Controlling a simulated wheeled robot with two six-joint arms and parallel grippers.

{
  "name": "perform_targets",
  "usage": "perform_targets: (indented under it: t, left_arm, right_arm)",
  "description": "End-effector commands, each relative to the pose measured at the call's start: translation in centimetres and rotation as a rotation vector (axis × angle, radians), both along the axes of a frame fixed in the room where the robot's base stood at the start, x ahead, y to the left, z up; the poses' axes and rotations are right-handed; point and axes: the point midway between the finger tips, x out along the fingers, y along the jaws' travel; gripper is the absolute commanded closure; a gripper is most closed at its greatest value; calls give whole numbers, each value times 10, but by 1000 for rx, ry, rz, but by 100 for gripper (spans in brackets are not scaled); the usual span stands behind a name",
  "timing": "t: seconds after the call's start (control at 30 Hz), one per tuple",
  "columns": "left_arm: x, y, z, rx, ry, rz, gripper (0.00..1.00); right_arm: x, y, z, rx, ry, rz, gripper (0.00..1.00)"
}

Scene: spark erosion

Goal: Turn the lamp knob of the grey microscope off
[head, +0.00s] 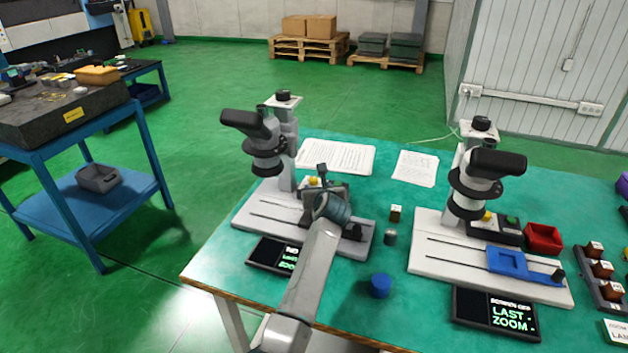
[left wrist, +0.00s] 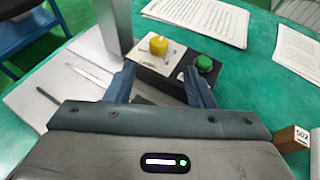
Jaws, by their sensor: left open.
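The grey microscope (head: 265,145) stands on its pale base plate at the left of the green table. Its yellow lamp knob (head: 313,181) sits on a small control box beside the column. In the left wrist view the yellow knob (left wrist: 158,45) is on a light panel of the dark control box (left wrist: 150,80), with a green button (left wrist: 203,64) to its right. My left gripper (head: 322,188) is open and empty over the front of this box. Its fingers (left wrist: 160,82) are either side of the box's near part, short of the knob. The knob's setting is unreadable.
A second, whiter microscope (head: 468,180) stands to the right with a blue tray (head: 507,262) and red bin (head: 543,238). A blue cylinder (head: 381,285), small metal cylinder (head: 390,237) and small block (head: 395,213) stand between them. Papers (head: 337,157) lie behind.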

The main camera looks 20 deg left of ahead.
Motion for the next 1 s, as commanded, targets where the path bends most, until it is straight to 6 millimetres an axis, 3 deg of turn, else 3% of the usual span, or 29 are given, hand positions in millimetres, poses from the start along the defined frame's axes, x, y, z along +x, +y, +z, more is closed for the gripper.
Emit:
perform_targets:
  t: [0.2,0.5,0.73,1.0]
  left_arm:
    - [32,18,-13,4,0,2,51]
    - [65,32,-29,5,-2,0,51]
    - [74,36,-33,5,-2,0,51]
    - [75,37,-33,4,-3,0,51]
  right_arm:
    - [-7,-3,3,-3,9,1,64]
    - [6,2,2,2,-9,-1,64]
    - [11,11,2,13,-16,-3,64]
    - [7,8,2,9,-11,-2,64]
